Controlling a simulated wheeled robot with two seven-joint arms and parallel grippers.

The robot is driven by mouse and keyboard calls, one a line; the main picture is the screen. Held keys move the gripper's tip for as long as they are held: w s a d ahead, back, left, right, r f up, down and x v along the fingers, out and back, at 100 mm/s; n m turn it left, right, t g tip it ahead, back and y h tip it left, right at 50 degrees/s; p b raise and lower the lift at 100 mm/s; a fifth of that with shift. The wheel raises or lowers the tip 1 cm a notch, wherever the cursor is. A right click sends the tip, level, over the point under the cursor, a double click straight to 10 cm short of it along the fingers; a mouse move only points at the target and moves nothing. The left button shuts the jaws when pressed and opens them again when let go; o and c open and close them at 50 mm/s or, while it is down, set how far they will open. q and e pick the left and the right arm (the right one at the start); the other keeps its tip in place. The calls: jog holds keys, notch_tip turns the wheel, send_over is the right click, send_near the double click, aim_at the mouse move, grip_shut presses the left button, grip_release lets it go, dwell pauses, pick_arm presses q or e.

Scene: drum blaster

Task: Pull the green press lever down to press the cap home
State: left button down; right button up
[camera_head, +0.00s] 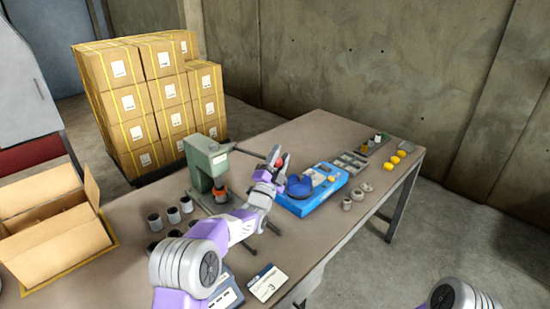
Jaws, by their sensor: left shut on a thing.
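The green press (204,162) stands upright on the table left of centre. Its dark lever (246,152) reaches out to the right, roughly level, towards a red knob (282,161). My left gripper (276,157) is shut at the lever's outer end, next to the red knob; the fingers hide the exact contact. Under the press head is an orange part (220,190); my arm and the press hide part of it, and I cannot tell how the cap sits. My right gripper is out of view; only part of that arm shows at the bottom right.
A blue unit (318,192) with a dark blue round bowl stands right of my left gripper. Several dark cylinders (172,215) stand left of the press. Metal parts (365,187), yellow pieces (401,153) and trays lie to the right. An open carton (60,240) is at the left.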

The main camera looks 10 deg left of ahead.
pick_arm(q)
jog(key=c, duration=0.7)
grip_release()
jog(key=shift+d, duration=0.1)
jog(key=shift+p+v, duration=0.4)
jog(key=shift+v, duration=3.45)
